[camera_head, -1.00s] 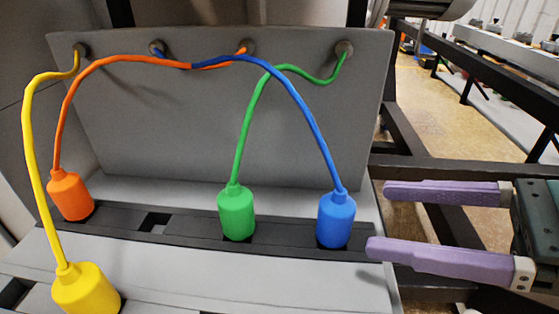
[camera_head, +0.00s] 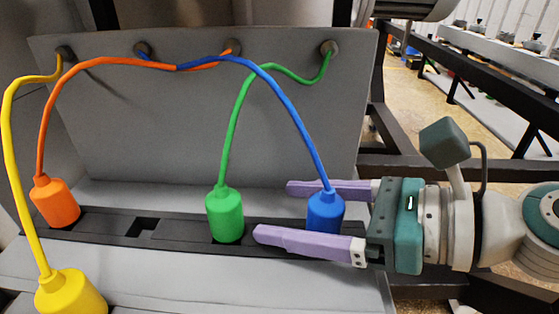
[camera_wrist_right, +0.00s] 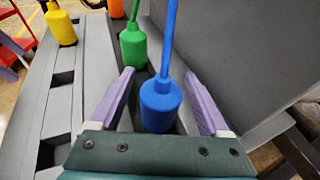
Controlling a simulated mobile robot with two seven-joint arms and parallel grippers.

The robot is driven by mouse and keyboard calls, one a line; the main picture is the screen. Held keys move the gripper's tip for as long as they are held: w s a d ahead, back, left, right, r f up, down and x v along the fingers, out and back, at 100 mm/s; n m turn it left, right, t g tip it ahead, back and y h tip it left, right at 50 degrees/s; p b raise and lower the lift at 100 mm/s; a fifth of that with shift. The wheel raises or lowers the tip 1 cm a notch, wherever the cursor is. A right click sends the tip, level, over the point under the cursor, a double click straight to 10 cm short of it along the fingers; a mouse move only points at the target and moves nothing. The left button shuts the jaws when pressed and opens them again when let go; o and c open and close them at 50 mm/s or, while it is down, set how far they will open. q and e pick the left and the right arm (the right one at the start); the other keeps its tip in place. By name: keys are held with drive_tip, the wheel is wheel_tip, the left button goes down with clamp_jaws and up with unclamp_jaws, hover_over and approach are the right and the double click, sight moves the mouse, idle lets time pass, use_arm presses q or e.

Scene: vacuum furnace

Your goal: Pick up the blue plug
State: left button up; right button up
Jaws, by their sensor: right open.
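The blue plug (camera_head: 325,213) stands upright in the dark slotted strip, with its blue cable rising from its top. My right gripper (camera_head: 272,211) is open, with one purple finger in front of the plug and one behind it. In the right wrist view the blue plug (camera_wrist_right: 160,103) sits between the two spread fingers of the right gripper (camera_wrist_right: 163,88), with a gap visible on the left side. The near finger hides the plug's lower part in the head view.
A green plug (camera_head: 225,214) stands in the same strip (camera_head: 180,232), left of the fingertips. An orange plug (camera_head: 56,203) and a yellow plug (camera_head: 72,292) are farther left. Cables arch in front of the grey back panel (camera_head: 150,120). An empty slot lies between orange and green.

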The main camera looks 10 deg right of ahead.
drive_tip(key=shift+c, duration=0.3)
clamp_jaws()
drive_tip(key=shift+r, duration=0.1)
